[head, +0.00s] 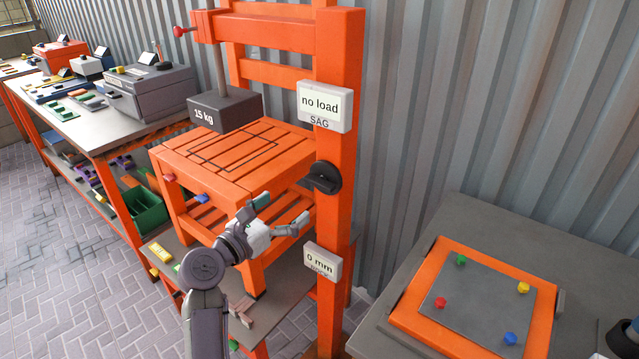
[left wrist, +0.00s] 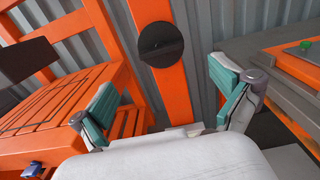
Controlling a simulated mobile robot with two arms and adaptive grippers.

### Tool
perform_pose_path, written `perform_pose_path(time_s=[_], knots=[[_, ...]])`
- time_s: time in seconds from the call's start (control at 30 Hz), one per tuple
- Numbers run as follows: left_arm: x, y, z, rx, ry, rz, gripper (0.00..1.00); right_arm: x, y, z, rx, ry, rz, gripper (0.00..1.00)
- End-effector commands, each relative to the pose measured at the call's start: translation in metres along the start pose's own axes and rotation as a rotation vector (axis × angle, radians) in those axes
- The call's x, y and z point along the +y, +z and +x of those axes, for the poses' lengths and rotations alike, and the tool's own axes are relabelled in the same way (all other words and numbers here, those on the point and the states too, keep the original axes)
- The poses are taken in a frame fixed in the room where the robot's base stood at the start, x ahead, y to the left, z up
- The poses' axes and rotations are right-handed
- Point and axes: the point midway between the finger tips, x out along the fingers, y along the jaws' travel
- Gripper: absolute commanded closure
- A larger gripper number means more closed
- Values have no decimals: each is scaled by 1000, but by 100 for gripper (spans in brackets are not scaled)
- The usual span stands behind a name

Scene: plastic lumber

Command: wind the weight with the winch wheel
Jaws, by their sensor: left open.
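The weight (head: 225,112) is a dark grey block marked 15 kg. It hangs on a rod from the orange frame's top beam, above a slatted orange platform (head: 190,158); its dark side also shows in the left wrist view (left wrist: 28,62). The winch wheel (head: 325,177) is a black disc with a raised bar across it, on the orange post; it also shows ahead in the left wrist view (left wrist: 161,44). My left gripper (head: 282,214) is open and empty, below and left of the wheel and apart from it.
A display on the post (head: 319,105) reads "no load"; a lower one (head: 322,262) reads "0 mm". A grey bench (head: 480,225) with an orange-framed panel stands at right. A long workbench (head: 125,132) with boxes runs along the left. A corrugated wall closes the back.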

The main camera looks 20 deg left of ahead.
Motion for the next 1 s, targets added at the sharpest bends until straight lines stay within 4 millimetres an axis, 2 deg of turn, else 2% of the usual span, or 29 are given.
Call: perform_pose_path(time_s=[0.3, 0.5, 0.7, 1.0], knots=[[-1, 1, 69, 1, -2, 2, 0, 9, 1, -4, -1, 11, 1, 65], [0, 0, 102, 2, 0, 4, 0, 10, 0, -4, -1, 12, 1, 65], [0, -1, 118, 3, 1, 5, 0, 10, 0, -3, 0, 12, 1, 65], [0, -1, 120, 3, 2, 6, 0, 10, -1, -3, 0, 12, 0, 65]])
